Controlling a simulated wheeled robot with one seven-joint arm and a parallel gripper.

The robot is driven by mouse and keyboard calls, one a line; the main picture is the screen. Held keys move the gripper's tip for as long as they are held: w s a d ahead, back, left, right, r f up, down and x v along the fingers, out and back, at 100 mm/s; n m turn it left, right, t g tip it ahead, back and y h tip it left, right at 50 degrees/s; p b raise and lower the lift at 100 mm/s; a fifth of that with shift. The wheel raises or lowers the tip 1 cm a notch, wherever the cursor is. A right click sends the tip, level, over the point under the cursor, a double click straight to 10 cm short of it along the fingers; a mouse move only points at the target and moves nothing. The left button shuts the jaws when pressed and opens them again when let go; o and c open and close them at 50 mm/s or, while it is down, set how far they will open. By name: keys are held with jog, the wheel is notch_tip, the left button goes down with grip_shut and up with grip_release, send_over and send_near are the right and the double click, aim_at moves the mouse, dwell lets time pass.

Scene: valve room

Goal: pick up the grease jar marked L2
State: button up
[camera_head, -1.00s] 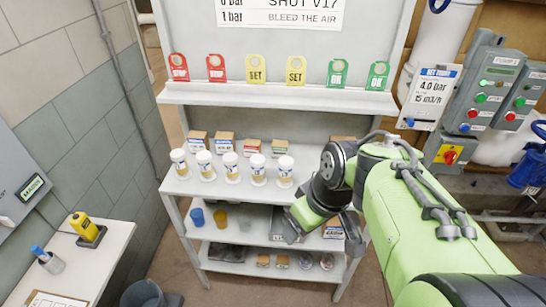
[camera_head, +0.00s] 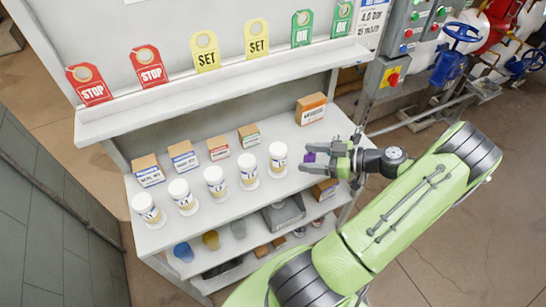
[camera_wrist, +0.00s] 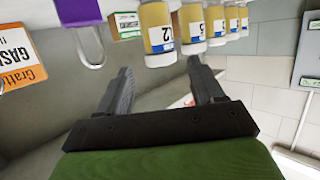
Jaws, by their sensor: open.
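A row of several white-lidded jars with yellowish bodies stands on the shelf. In the wrist view the picture is turned over, with lids downward; the nearest jar (camera_wrist: 158,30) has a blue-and-white label that seems to read L2. It appears to be the rightmost jar (camera_head: 278,160) in the head view, where the marks are too small to read surely. My gripper (camera_head: 308,160) is open just right of that jar, apart from it. In the wrist view, my two fingers (camera_wrist: 160,70) point towards the jar, with nothing held between them.
A purple padlock (camera_wrist: 76,14) is close to my fingers, also showing behind them in the head view (camera_head: 310,157). Small boxes (camera_head: 184,155) stand behind the jars, and an orange-topped box (camera_head: 311,108) behind my gripper. An upper ledge (camera_head: 220,85) with tags overhangs the shelf.

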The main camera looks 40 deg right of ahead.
aim_at(272, 154)
jog(key=x, duration=0.7)
jog(key=shift+w+a, duration=0.1)
jog(key=p+x, duration=0.1)
jog(key=x, duration=0.4)
jog(key=shift+w, duration=0.1)
jog(key=shift+r, duration=0.1)
jog(key=shift+c, duration=0.7)
jog(key=c, duration=0.8)
